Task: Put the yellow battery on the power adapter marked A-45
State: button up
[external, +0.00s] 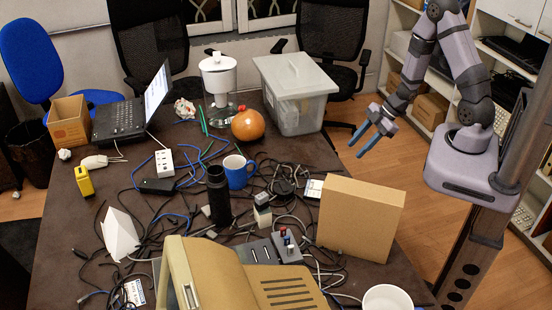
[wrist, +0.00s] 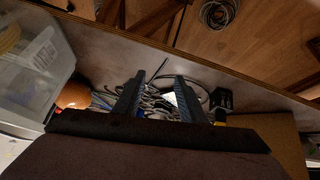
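No A-45 mark is readable. A black adapter-like block (external: 157,186) lies among cables left of the blue mug, and a white-and-grey plug-like block (external: 262,209) stands near the middle. I cannot tell which is the A-45 adapter. My gripper (external: 357,149) is raised off the table's right side, far from the battery. Its blue fingers are apart with nothing between them; they also show open in the wrist view (wrist: 159,77).
Tangled cables cover the table's middle. A blue mug (external: 238,172), black cylinder (external: 218,198), cardboard box (external: 360,220), clear bin (external: 296,100), orange pumpkin-like ball (external: 248,125), water jug (external: 219,78) and beige machine (external: 240,280) stand around. A laptop (external: 120,118) sits behind the battery.

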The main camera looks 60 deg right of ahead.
jog(key=s+d+r+m+g+h, duration=0.2)
jog(key=d+r+m+h, duration=0.2)
jog(key=r+m+h, duration=0.25)
jog(key=s+a+r+m+g+y, duration=0.2)
jog(key=s+a+r+m+g, duration=0.1)
jog(key=s+a, duration=0.6)
jog(key=shift+s+a+r+m+g, duration=0.2)
jog(key=shift+a+r+m+g, duration=0.25)
jog(key=shift+r, duration=0.45)
jog(key=shift+y, duration=0.25)
